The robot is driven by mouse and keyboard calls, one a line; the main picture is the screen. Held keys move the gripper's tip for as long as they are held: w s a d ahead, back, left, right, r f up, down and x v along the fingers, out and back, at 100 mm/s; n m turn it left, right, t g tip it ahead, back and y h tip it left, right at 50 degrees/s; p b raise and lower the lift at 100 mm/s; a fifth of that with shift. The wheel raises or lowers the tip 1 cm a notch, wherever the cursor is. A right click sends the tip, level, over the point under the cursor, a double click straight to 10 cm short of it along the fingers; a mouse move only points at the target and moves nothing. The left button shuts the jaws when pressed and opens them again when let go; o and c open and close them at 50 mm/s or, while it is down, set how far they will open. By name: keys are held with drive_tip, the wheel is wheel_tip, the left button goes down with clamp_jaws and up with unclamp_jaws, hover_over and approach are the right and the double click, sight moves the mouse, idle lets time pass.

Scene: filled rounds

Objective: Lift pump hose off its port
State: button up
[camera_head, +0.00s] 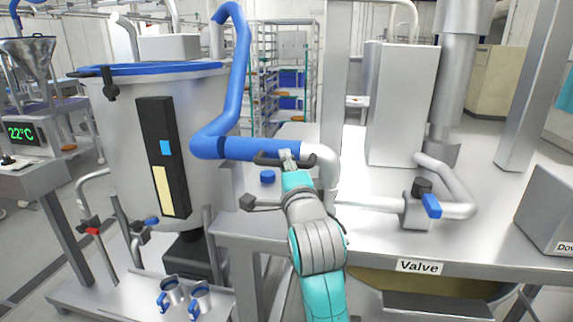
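The blue pump hose (235,75) rises beside the tank top, drops, then bends right and runs level to a pale metal pipe elbow (322,160), its port. The hose end meets the elbow with no gap that I can see. My teal and grey arm reaches up from the bottom of the view. My gripper (285,159) is at the hose's right end, just left of the elbow. Dark parts there lie across the hose end; my wrist hides much of this spot. I cannot tell whether the fingers are closed on the hose.
A large steel tank (120,105) with a blue rim stands left. A valve with a blue handle (431,206) and a pipe sit right on the steel table (480,238). A blue cap (267,177) lies near the hose. A grey box column (402,100) stands behind.

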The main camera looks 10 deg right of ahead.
clamp_jaws()
drive_tip(key=shift+r, duration=0.1)
drive_tip(key=shift+r+n, duration=0.3)
drive_tip(key=shift+r, duration=0.25)
drive_tip(key=r+n, duration=0.1)
drive_tip(key=r, duration=0.2)
drive_tip(key=a+r+n+g, duration=0.1)
drive_tip(key=r+n, duration=0.1)
drive_tip(key=shift+w+a+r+n+g, duration=0.2)
drive_tip(key=shift+r+n+g, duration=0.1)
drive_tip(key=shift+r, duration=0.1)
drive_tip(key=w+a+r+n+g+h, duration=0.1)
drive_tip(key=a+r+n+g, duration=0.1)
drive_tip(key=a+r+n, duration=0.2)
drive_tip(key=shift+w+a+r+n, duration=0.3)
drive_tip(key=shift+a+r, duration=0.05)
drive_tip(key=shift+r, duration=0.85)
drive_tip(key=o, duration=0.6)
unclamp_jaws()
